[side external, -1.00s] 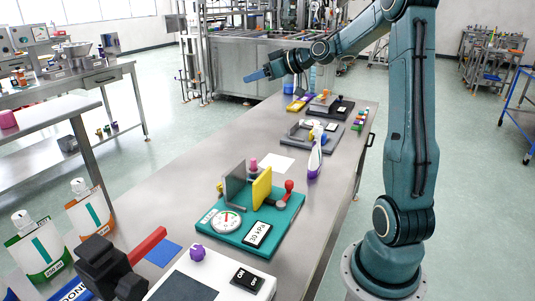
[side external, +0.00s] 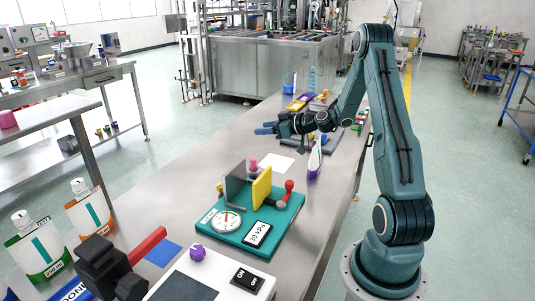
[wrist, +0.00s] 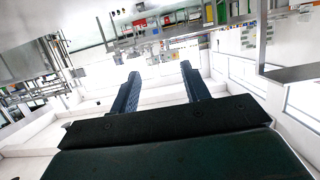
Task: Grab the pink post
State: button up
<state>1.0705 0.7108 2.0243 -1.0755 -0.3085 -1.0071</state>
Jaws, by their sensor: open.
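A small pink post (side external: 252,163) shows in the side external view, between the tops of an upright grey plate (side external: 234,184) and a yellow plate (side external: 261,188). Its lower part is hidden, so I cannot tell what it stands on. My gripper (side external: 262,128) is above the table, beyond the post and higher in the picture, pointing left. It is clear of the post. In the wrist view the two dark blue fingers (wrist: 160,85) are apart with nothing between them. The pink post does not show clearly in the wrist view.
The plates stand on a teal base (side external: 215,234) with a gauge (side external: 227,222), a red-knobbed lever (side external: 289,186) and a 30 kPa label. A white sheet (side external: 277,163) lies behind. A white and purple bottle (side external: 315,158) stands to the right.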

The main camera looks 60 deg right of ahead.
send_near(254, 159)
jog(key=x, duration=0.4)
jog(key=shift+w+a+f, duration=0.1)
jog(key=shift+w+f, duration=0.15)
jog(key=shift+x, duration=3.8)
jog(key=shift+r, duration=0.1)
grip_shut()
jog(key=shift+r, duration=0.1)
notch_tip(254, 159, up, 20)
